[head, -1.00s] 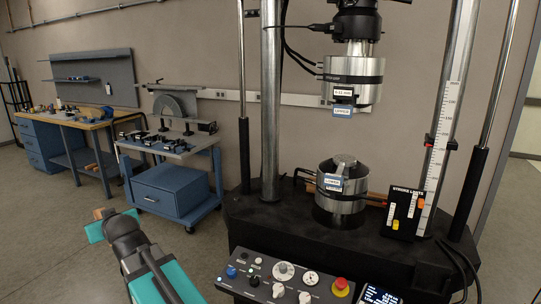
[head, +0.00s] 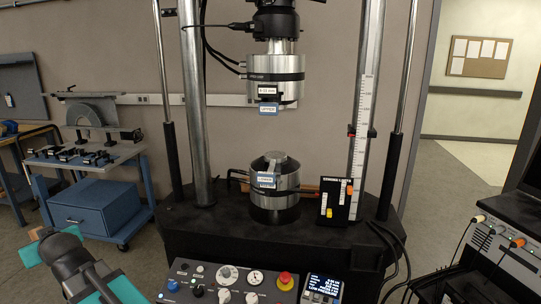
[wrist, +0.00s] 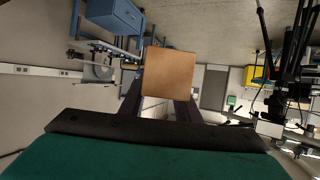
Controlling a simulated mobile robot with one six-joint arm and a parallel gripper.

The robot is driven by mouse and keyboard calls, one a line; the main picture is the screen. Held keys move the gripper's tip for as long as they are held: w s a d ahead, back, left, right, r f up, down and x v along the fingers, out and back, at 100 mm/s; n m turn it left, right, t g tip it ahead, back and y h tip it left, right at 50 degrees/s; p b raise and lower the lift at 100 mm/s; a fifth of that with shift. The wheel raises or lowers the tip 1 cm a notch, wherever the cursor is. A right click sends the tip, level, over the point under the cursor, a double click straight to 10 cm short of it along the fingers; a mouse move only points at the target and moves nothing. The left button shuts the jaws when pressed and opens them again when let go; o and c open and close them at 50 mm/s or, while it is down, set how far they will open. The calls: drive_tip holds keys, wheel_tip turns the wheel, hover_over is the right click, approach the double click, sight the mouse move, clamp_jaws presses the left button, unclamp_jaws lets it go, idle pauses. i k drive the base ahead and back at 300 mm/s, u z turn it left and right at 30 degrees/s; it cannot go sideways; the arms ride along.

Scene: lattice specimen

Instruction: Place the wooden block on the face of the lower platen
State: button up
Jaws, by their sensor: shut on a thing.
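The wooden block (wrist: 170,72) is a light brown square-faced piece held between the fingers of my gripper (wrist: 168,100) in the wrist view. In the head view my gripper (head: 40,242) is at the lower left, well apart from the test machine, and the block is barely visible there. The lower platen (head: 287,183) is a silver cylinder with a dark band and a blue-and-white label, standing on the machine's black base. A grey raised shape shows on its top. The upper silver cylinder (head: 292,89) hangs above it with an open gap between.
Steel columns (head: 192,110) flank the platen. A black stroke-limit panel (head: 338,203) stands just right of it. A control panel (head: 225,283) with knobs and a red button is in front. A blue tool cart (head: 92,209) stands left. Floor lies clear around the cart.

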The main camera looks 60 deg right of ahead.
sight(276, 154)
drive_tip(key=u, duration=0.05)
drive_tip(key=i, duration=1)
